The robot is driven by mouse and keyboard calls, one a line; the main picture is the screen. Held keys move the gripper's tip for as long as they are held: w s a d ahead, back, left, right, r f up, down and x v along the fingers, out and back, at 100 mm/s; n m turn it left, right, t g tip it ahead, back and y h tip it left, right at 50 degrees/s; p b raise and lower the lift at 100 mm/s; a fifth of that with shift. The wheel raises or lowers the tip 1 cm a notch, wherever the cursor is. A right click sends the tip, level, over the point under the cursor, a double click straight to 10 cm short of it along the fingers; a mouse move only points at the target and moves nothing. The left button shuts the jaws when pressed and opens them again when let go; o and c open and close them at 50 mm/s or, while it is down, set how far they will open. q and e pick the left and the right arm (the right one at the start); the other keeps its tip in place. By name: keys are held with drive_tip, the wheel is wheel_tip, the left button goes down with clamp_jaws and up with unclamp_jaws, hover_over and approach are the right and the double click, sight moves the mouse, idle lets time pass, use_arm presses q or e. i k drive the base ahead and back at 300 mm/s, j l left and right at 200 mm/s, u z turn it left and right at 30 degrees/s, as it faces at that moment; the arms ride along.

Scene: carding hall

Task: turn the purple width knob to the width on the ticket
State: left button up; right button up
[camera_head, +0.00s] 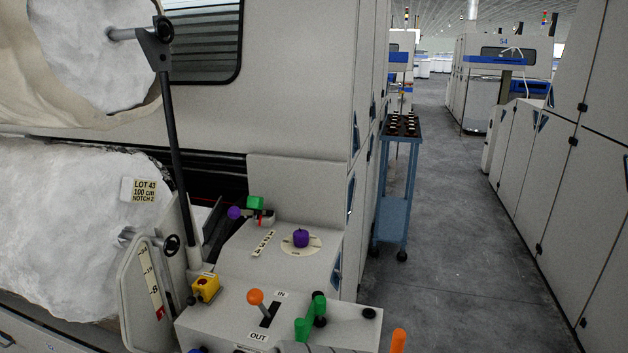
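The purple width knob (301,238) sits on a round cream dial plate (284,245) on the sloped top of the grey control console. The dial's marks are too small to read, so I cannot tell its setting. The ticket (145,190) is on the white fibre roll at the left and reads "LOT 43, 100 cm, NOTCH 2". Neither of my grippers can be made out in the head view, and nothing is touching the knob.
An orange-topped lever (256,297) stands between IN and OUT labels, beside green handles (311,318). A blue trolley (394,215) stands behind; the aisle floor right is clear.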

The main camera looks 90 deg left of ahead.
sight(301, 237)
drive_tip(key=i+u, duration=0.7)
drive_tip(key=i, duration=0.15)
drive_tip(key=i+l+u, duration=0.3)
drive_tip(key=i+j+u, duration=0.1)
drive_tip(key=u, duration=0.35)
drive_tip(key=i+u, duration=0.25)
drive_tip(key=u, duration=0.15)
drive_tip(key=i+u, duration=0.2)
drive_tip(key=u, duration=0.25)
drive_tip(key=i+u, duration=0.15)
drive_tip(key=u, duration=0.25)
drive_tip(key=i+l+u, duration=0.1)
drive_tip(key=u, duration=0.35)
drive_tip(key=i+l+u, duration=0.2)
drive_tip(key=u, duration=0.2)
drive_tip(key=i+j+u, duration=0.1)
drive_tip(key=u, duration=0.35)
drive_tip(key=i+u, duration=0.5)
drive_tip(key=u, duration=0.35)
